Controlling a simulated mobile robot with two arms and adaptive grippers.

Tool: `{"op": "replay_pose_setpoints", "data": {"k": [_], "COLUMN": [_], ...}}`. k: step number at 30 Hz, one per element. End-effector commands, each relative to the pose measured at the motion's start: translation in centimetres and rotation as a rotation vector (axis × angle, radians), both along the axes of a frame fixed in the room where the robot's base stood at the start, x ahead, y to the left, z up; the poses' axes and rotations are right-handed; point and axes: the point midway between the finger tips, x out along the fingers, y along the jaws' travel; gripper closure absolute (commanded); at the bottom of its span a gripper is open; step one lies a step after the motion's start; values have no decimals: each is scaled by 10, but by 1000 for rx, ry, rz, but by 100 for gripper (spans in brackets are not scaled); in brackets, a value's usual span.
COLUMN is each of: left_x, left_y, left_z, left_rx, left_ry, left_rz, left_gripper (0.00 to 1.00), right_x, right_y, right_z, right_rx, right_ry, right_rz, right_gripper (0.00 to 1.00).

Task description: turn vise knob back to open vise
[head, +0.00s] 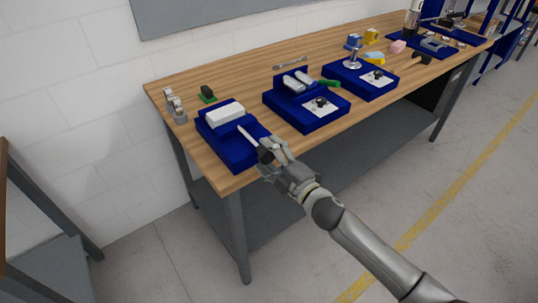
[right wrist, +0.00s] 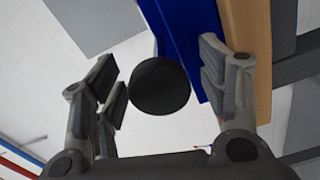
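The blue vise (head: 228,150) sits at the near left end of the wooden bench, with a white block (head: 225,114) in it. My right gripper (head: 268,149) is at the vise's front right side, near the bench's front edge, and hides the knob in the head view. In the right wrist view the round black knob (right wrist: 160,87) shows between the spread fingers of my right gripper (right wrist: 160,73), with a gap on each side. The blue side of the vise (right wrist: 178,40) shows behind it. My left gripper is not in view.
A second blue fixture (head: 308,122) and a third (head: 366,89) stand farther right along the bench (head: 222,184). Small grey parts (head: 174,105) and a dark block on green (head: 207,94) lie behind the vise. The floor before the bench is clear.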

Motion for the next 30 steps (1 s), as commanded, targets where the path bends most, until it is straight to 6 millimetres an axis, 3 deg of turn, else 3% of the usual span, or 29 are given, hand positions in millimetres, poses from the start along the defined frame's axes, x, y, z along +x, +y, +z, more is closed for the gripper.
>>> {"op": "replay_pose_setpoints", "data": {"k": [10, 21, 30], "left_x": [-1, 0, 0], "left_y": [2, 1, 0], "left_z": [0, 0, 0], "left_rx": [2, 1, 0], "left_ry": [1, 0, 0], "left_rz": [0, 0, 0], "left_gripper": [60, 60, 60], "right_x": [-9, -69, -95], "right_y": [-6, -50, -69], "right_z": [0, -1, 0], "right_rx": [1, 0, 1], "right_ry": [-1, 3, -1], "right_rz": [0, 0, 1], "right_gripper": [34, 34, 34]}}
